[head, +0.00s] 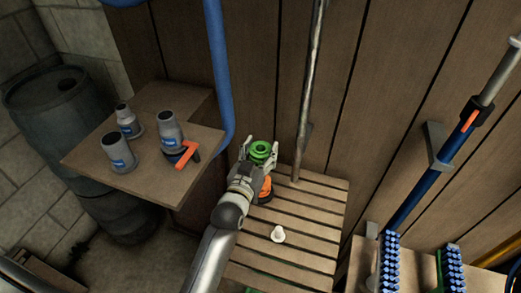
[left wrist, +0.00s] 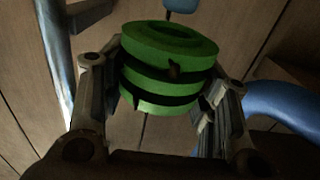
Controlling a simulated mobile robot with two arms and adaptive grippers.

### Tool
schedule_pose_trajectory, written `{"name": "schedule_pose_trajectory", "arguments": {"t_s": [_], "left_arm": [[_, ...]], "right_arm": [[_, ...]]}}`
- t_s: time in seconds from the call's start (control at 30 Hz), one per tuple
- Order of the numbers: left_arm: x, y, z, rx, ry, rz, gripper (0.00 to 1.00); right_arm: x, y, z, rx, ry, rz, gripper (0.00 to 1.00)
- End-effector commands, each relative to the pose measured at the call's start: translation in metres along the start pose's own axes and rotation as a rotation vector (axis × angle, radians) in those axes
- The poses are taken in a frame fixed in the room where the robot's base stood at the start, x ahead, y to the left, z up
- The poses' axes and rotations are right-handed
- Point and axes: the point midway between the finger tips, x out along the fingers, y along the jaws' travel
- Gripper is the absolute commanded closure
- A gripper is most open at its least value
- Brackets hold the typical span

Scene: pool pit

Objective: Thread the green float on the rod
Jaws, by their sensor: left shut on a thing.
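The green float (head: 260,149) is a ringed, spool-like piece held between the fingers of my left gripper (head: 259,152). In the left wrist view the float (left wrist: 165,65) sits between both fingers of the gripper (left wrist: 165,95), slightly tilted. The rod (head: 308,90) is a grey metal bar standing upright from the slatted bench, to the right of the float and apart from it. It also shows in the left wrist view (left wrist: 58,50) at the left. My right gripper is not in view.
An orange piece (head: 266,188) and a white piece (head: 278,234) rest on the slatted bench (head: 310,215). A wooden shelf (head: 150,180) at left holds grey fittings and an orange-handled valve (head: 184,154). A blue pipe (head: 219,70) runs down behind it.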

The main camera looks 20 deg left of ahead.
Motion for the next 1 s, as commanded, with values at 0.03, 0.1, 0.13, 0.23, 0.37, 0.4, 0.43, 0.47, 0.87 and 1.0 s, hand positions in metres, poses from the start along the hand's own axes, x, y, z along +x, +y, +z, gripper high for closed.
{"name": "schedule_pose_trajectory", "arguments": {"t_s": [0.03, 0.1, 0.13, 0.23, 0.37, 0.4, 0.43, 0.47, 0.87, 1.0], "left_arm": [[0.0, 0.0, 0.002, 0.001, 0.0, 0.0, 0.69], [0.0, 0.0, 0.004, 0.001, 0.0, 0.0, 0.69], [0.0, 0.0, 0.004, 0.001, 0.0, 0.0, 0.69], [0.0, 0.0, 0.006, 0.001, 0.0, 0.0, 0.69], [0.0, 0.0, 0.006, 0.001, 0.0, 0.0, 0.69], [0.0, 0.0, 0.006, 0.001, 0.0, 0.0, 0.69], [0.0, 0.0, 0.006, 0.001, 0.0, 0.0, 0.69], [0.0, 0.0, 0.006, 0.001, 0.0, 0.0, 0.69], [0.0, 0.0, 0.016, 0.001, -0.001, 0.0, 0.69], [0.0, 0.0, 0.021, 0.001, 0.0, 0.0, 0.69]], "right_arm": [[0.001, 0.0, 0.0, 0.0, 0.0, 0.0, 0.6], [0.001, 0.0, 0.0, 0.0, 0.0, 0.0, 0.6], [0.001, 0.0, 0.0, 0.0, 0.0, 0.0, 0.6], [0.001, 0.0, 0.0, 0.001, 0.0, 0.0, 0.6], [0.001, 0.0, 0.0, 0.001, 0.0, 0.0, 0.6], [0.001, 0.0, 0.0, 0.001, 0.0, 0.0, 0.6], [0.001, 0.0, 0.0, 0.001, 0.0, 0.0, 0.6], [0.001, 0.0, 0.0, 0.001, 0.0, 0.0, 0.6], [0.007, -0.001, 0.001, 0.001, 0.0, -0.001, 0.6], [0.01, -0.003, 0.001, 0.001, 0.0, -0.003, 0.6]]}}
